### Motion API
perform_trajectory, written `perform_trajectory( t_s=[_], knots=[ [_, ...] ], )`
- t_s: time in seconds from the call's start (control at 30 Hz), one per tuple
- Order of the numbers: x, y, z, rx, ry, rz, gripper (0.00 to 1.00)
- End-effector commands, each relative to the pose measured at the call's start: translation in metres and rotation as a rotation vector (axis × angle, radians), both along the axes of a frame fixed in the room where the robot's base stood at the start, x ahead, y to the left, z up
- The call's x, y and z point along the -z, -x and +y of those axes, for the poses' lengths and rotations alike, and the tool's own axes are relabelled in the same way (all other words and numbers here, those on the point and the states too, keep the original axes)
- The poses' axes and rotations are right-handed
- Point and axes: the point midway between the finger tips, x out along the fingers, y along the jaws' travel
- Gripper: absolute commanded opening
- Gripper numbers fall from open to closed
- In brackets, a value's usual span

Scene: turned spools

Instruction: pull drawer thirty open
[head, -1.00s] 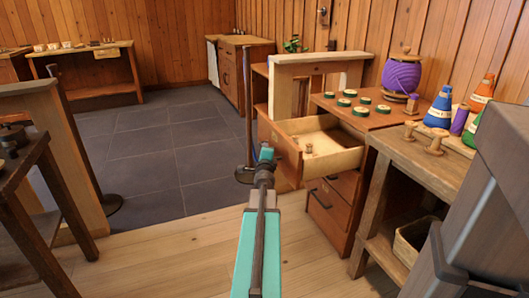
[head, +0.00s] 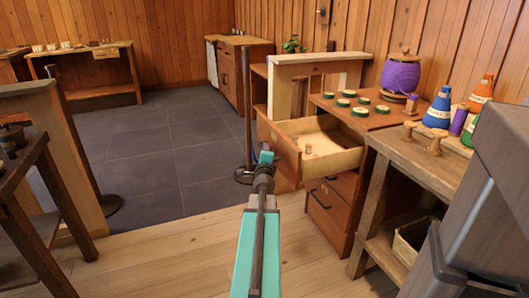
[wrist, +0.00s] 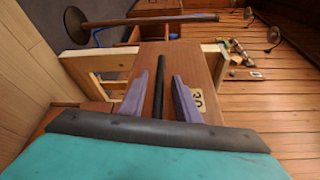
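Drawer thirty (head: 340,160) is the top drawer of the brown cabinet and stands well out, its inside showing in the head view. A small wooden spool (head: 308,148) stands inside it. In the wrist view its brown front (wrist: 207,75) carries a label reading 30 (wrist: 198,102) and a dark bar handle (wrist: 158,92). My gripper (wrist: 160,92) is open, its two purple-grey fingers on either side of the handle with a gap to each. In the head view my gripper (head: 265,158) is at the drawer front; its fingers are hard to make out there.
Closed drawers (head: 328,205) lie below. A workbench (head: 425,160) with cones is at the right. A post (head: 247,110) stands just left of the drawer. Floor at the front is clear.

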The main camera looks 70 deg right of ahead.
Motion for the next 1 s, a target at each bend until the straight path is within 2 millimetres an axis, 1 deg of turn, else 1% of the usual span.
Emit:
perform_trajectory(
  t_s=[0.03,0.2,0.5,0.7,1.0],
  knots=[
    [-0.001,0.003,0.006,0.001,0.000,0.000,0.29],
    [-0.002,0.009,0.020,0.001,-0.001,-0.001,0.29],
    [-0.003,0.018,0.041,0.001,0.000,0.001,0.29],
    [-0.004,0.020,0.046,0.001,0.000,0.000,0.29],
    [-0.004,0.020,0.046,0.001,0.000,0.000,0.29]
  ],
)
